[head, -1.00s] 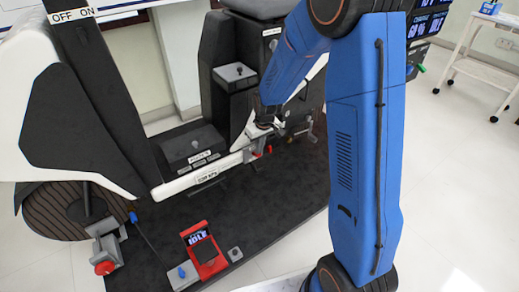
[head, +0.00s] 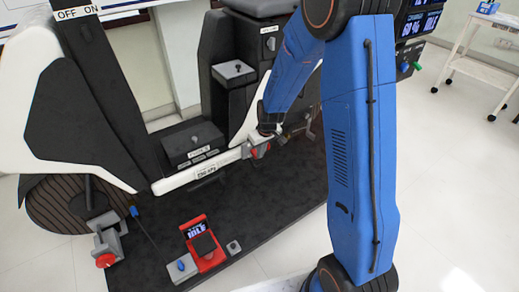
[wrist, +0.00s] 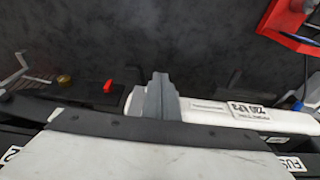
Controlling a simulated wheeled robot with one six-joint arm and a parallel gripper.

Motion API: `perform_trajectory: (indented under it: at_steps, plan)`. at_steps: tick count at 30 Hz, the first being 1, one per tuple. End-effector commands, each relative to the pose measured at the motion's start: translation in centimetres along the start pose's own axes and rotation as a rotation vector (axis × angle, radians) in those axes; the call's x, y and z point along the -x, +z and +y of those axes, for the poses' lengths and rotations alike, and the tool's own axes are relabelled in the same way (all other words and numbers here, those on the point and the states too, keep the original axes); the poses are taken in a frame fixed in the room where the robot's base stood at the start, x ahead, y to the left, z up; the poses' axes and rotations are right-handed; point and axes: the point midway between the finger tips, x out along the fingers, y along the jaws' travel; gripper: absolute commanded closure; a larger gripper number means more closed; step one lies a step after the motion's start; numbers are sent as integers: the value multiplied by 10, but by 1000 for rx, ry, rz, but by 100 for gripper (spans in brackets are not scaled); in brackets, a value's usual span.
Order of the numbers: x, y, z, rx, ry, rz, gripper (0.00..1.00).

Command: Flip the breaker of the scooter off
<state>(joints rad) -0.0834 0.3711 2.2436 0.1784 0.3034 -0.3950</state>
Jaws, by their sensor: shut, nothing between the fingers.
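The white and black scooter (head: 70,130) stands on a dark mat. An OFF/ON label (head: 78,12) shows at the top left of the head view; whatever it marks is cut off. My gripper (wrist: 157,80) shows in the wrist view with its grey fingers shut and empty. In the head view it is beside the right end of the white sill, partly hidden by my arm. A small red lever (wrist: 108,86) sits on a dark part left of the fingertips, apart from them in the picture. I cannot tell whether it is the breaker.
A red meter reading IDLE (head: 203,242) lies on the mat. A grey clamp with a red knob (head: 106,245) stands by the front wheel. A brass knob (wrist: 65,79) is left of the red lever. A white cart (head: 480,70) stands back right; floor between is clear.

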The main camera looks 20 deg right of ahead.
Motion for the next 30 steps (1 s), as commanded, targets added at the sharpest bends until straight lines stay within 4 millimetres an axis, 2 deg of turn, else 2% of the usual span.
perform_trajectory:
  at_steps: [30]
  plan:
    - [5,-16,0,0,0,0,100]
